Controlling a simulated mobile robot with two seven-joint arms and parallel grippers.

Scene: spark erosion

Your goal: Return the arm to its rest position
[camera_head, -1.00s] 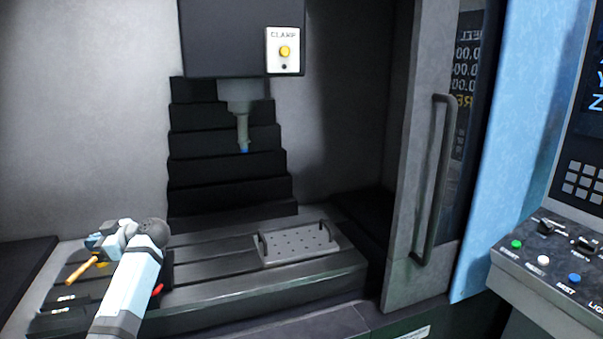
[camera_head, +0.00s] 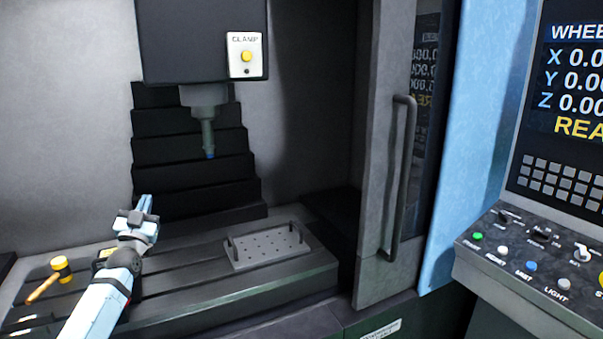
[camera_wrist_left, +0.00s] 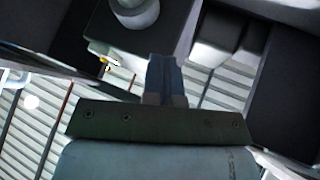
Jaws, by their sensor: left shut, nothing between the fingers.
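My left arm reaches in from the lower left of the head view, over the machine's slotted table. My left gripper (camera_head: 146,203) points up and away, above the back left of the table. Its fingers are together with nothing between them. In the left wrist view the shut fingers (camera_wrist_left: 165,78) show at the centre, below the dark machine head. They look apart from everything around them. My right gripper is not in view.
A yellow-headed mallet (camera_head: 60,269) lies on the table's left part. A perforated plate with two handles (camera_head: 266,248) lies on the table (camera_head: 200,300). The spindle (camera_head: 208,135) hangs above. The door handle (camera_head: 400,180) and control panel (camera_head: 540,255) stand at right.

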